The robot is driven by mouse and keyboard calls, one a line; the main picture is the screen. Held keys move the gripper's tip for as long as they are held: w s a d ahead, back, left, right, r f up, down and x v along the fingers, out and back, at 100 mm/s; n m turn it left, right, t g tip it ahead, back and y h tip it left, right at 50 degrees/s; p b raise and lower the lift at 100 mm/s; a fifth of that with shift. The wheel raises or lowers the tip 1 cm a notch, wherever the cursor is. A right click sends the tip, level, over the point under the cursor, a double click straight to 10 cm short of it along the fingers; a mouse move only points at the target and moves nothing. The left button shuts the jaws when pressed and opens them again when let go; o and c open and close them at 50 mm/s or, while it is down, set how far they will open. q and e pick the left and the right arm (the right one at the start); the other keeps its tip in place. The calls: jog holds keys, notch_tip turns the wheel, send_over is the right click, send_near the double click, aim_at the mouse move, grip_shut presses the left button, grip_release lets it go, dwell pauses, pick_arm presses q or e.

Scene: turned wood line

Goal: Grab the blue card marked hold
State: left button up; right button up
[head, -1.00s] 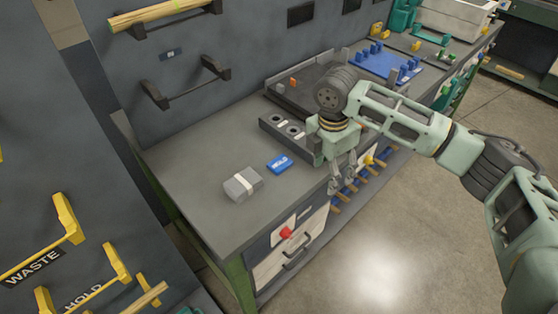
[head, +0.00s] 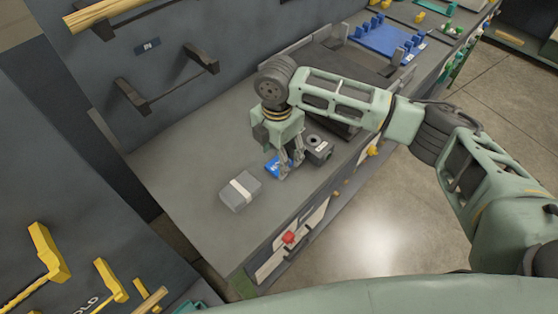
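The blue card (head: 271,168) lies flat on the grey bench top (head: 185,160) in the head view. Its right part and most of its white lettering are hidden behind my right gripper. My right gripper (head: 290,168) points down at the card's right side, with its fingers apart. I cannot tell whether the fingertips touch the card or hover just above it. My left gripper is not in view.
A grey block with a white band (head: 240,191) lies just left of the card. A dark holder with a round hole (head: 319,149) stands close on the gripper's right. A red knob (head: 289,237) is on the bench front. The bench top is clear at left.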

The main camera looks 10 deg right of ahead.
aim_at(277, 165)
notch_tip(277, 165, down, 3)
jog(key=shift+w+r, duration=0.1)
jog(key=shift+r, duration=0.05)
jog(key=shift+f, duration=0.35)
jog(key=shift+c, duration=0.2)
jog(key=c, duration=0.8)
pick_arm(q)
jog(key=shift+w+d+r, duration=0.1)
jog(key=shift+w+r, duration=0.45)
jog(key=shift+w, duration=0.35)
pick_arm(e)
jog(key=shift+c, duration=0.9)
